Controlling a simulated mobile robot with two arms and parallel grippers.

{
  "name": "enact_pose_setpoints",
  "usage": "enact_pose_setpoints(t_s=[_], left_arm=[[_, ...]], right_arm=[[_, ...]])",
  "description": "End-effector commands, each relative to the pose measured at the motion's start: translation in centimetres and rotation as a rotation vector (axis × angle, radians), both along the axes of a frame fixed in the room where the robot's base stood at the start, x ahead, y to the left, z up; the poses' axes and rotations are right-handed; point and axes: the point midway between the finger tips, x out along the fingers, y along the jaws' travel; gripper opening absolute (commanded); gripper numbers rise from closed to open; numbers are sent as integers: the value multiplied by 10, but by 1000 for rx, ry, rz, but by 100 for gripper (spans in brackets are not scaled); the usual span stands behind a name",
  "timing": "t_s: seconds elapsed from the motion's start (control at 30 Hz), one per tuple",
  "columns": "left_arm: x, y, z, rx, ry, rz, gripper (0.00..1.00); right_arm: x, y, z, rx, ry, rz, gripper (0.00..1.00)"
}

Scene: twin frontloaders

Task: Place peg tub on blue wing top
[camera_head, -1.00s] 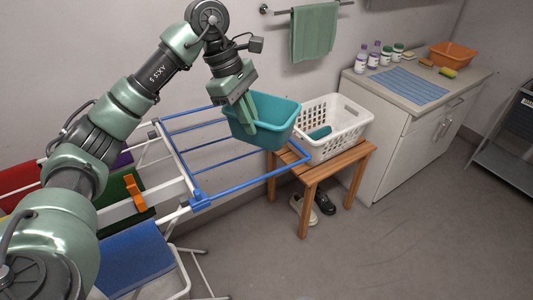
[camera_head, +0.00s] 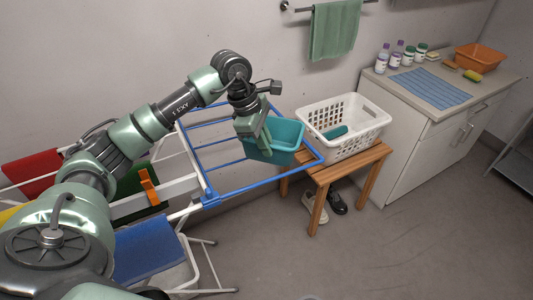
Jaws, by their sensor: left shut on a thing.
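The peg tub (camera_head: 287,136) is a teal open tub. My left gripper (camera_head: 262,138) is shut on its near-left wall. The tub is over the right part of the blue wing (camera_head: 215,160), a blue-framed rack with blue bars on the drying stand. The tub looks level; I cannot tell whether its base touches the bars. Part of the tub is hidden behind my gripper. My right gripper is not in view.
A white laundry basket (camera_head: 362,140) stands on a wooden stool (camera_head: 328,178) just right of the wing. An orange clip (camera_head: 149,186) and hung cloths, including a blue towel (camera_head: 150,248), are on the stand at left. Shoes (camera_head: 337,201) lie under the stool.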

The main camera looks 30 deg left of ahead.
Motion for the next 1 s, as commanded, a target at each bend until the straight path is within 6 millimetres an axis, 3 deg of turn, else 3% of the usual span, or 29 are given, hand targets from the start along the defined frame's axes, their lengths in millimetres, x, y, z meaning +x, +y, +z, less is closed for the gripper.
enact_pose_setpoints(t_s=[0.4,0.67,0.7,0.77,1.0], left_arm=[[-1,0,-42,-1,2,0,0],[0,0,-44,0,-1,-1,0],[0,0,-44,0,0,-1,16],[0,0,-44,0,0,-1,30],[0,0,-43,0,0,-1,30]], right_arm=[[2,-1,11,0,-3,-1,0],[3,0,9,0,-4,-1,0],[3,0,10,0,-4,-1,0],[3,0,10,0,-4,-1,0],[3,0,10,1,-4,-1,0]])
